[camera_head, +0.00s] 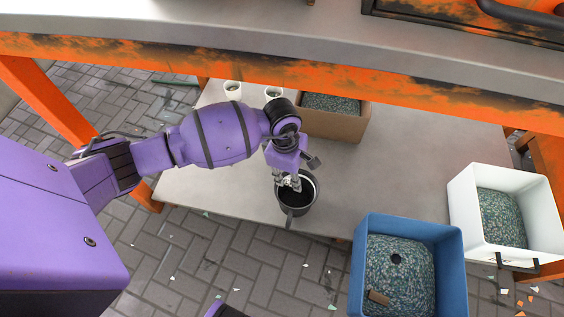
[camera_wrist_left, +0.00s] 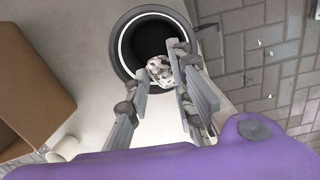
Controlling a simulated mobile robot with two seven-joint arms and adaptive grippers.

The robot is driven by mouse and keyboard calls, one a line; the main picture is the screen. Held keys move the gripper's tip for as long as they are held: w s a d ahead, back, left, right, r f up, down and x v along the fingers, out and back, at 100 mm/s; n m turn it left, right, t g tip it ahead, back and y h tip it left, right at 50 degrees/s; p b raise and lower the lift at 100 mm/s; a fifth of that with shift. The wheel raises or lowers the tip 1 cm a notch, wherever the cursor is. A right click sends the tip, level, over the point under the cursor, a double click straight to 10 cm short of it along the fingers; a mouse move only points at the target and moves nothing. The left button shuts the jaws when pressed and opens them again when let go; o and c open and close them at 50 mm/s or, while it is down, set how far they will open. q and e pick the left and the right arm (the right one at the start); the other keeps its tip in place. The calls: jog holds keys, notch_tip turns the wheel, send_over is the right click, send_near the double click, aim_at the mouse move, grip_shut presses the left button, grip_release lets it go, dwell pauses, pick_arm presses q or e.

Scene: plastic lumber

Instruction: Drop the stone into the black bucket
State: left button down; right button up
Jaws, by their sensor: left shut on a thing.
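The black bucket (camera_head: 297,205) stands on the grey lower shelf near its front edge. In the left wrist view the bucket (camera_wrist_left: 123,51) shows a pale ring inside its rim and a dark inside. My left gripper (camera_head: 291,183) points down over the bucket's mouth. In the left wrist view the left gripper (camera_wrist_left: 163,70) is shut on the stone (camera_wrist_left: 160,69), a small whitish, grey-speckled lump. The stone is over the bucket's opening, towards the near rim; its exact height cannot be told. My right gripper is not in view.
A brown box (camera_head: 340,124) of green granules and two white cups (camera_head: 232,88) stand behind on the shelf (camera_head: 400,165). A blue bin (camera_head: 357,262) and a white bin (camera_head: 464,215) are at right. The orange-edged upper table (camera_head: 300,75) overhangs the back.

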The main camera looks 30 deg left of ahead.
pick_arm(q)
jog(key=shift+w+r, duration=0.1)
jog(key=shift+r, duration=0.05)
jog(key=c, duration=1.4)
grip_release()
jog(key=shift+c, duration=0.2)
jog(key=shift+w+r, duration=0.1)
jog(key=shift+r, duration=0.05)
notch_tip(320, 180, up, 12)
jog(key=a, duration=0.1)
jog(key=shift+a, duration=0.15)
jog(key=shift+f, duration=0.2)
